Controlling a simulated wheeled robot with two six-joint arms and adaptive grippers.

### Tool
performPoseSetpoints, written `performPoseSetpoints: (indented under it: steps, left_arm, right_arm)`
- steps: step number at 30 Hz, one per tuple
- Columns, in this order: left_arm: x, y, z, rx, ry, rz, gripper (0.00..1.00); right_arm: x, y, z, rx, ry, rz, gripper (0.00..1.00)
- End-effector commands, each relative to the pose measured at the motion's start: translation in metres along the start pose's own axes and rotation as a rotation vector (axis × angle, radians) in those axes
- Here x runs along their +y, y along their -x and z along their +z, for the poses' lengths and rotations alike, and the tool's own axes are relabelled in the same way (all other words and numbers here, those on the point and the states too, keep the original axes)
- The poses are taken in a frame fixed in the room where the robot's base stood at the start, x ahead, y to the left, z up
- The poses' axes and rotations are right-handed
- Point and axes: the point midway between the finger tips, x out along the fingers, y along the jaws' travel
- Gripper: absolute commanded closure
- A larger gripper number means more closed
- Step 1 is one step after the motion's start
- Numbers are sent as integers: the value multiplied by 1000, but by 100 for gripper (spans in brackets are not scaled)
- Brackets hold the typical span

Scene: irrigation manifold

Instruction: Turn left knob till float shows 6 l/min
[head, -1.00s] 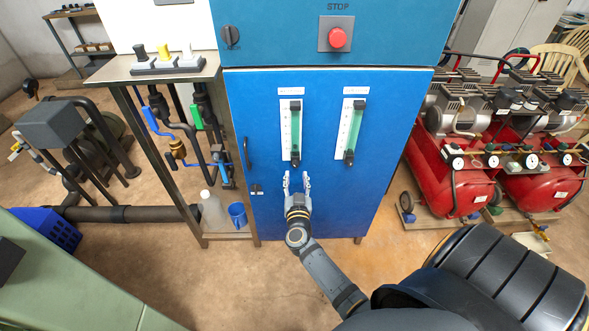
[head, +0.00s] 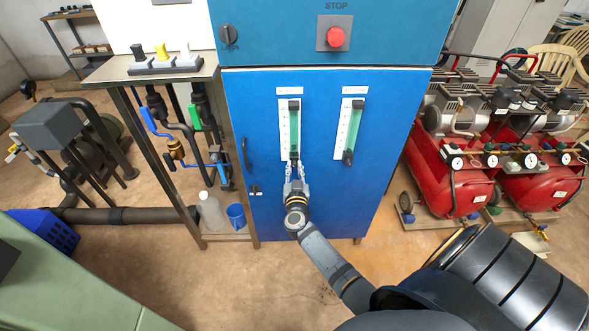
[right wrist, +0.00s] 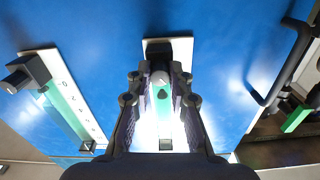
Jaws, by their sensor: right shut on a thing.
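The left flow meter (head: 290,125) is an upright green tube on a white scale plate on the blue cabinet door. Its dark left knob (head: 295,158) is at the tube's lower end, mostly hidden by my right gripper (head: 295,168). In the right wrist view, the gripper (right wrist: 161,88) has its fingers on both sides of the knob (right wrist: 162,80), shut on it. The fingers and glare cover part of this meter, and I cannot read the float. My left gripper is not in view.
The right flow meter (head: 352,125) with its own black knob (head: 348,157) is close beside. A door handle (head: 245,153) sticks out on the left. A red stop button (head: 336,38) is above. Red compressors (head: 455,175) stand at the right.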

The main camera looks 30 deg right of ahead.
Motion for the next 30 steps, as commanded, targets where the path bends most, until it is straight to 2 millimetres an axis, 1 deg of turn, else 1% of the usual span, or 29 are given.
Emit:
performPoseSetpoints:
  steps: [5,11,17,21,30]
  left_arm:
    - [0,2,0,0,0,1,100]
    - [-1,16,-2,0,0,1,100]
    - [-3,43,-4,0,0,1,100]
    - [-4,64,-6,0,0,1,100]
    - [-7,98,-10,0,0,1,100]
  right_arm:
    - [0,0,-1,-1,7,0,100]
    - [0,0,-4,-2,64,0,100]
    - [-1,0,-7,-3,199,0,100]
    - [-1,0,-8,-3,328,0,100]
    - [-1,0,-6,-2,613,-1,100]
